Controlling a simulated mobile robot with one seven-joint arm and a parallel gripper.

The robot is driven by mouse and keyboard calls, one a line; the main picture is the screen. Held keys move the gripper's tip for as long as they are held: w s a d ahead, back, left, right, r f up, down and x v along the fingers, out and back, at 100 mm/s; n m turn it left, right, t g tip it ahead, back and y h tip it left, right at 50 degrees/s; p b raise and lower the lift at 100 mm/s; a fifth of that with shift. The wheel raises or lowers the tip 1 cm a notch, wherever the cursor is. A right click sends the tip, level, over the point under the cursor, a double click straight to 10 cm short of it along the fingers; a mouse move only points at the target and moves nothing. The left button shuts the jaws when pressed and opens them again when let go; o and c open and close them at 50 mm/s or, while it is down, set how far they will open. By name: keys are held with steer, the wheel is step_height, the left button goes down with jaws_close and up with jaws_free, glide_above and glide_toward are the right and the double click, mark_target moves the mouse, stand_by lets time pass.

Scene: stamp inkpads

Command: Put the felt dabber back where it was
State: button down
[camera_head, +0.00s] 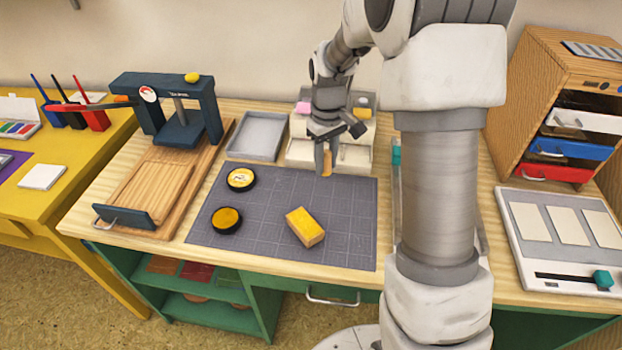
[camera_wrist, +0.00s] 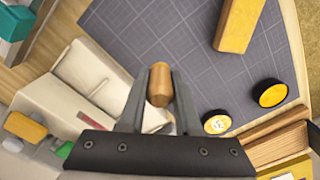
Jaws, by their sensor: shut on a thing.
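The felt dabber (camera_wrist: 159,88) shows as a tan wooden piece between my gripper's two fingers. My gripper (camera_head: 326,158) is shut on it. In the head view the dabber (camera_head: 327,168) hangs below the fingers, at the front of the cream holder (camera_head: 303,155) and by the back edge of the grey mat. The holder (camera_wrist: 92,98) lies to the left of the dabber in the wrist view. My wrist hides part of the holder in the head view. I cannot tell whether the dabber touches anything below, and its felt end is unclear.
The grey gridded mat (camera_head: 345,215) carries a yellow-topped block (camera_head: 305,227) and two round black inkpads (camera_head: 241,179), (camera_head: 227,219). An empty grey tray (camera_head: 257,136) is left of the holder. A dark press (camera_head: 170,105) stands further left. Pink and yellow items sit in the holder.

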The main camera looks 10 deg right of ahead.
mark_target(311, 186)
steer(key=w+a+f, duration=0.2)
steer(key=shift+w+a+f, duration=0.1)
steer(key=shift+w+a, duration=0.05)
steer(key=shift+a, duration=0.25)
steer(key=shift+f+b, duration=0.9)
steer(key=shift+f, duration=1.15)
steer(key=shift+f, duration=0.2)
steer(key=c, duration=0.6)
jaws_free()
steer(key=shift+r, duration=0.15)
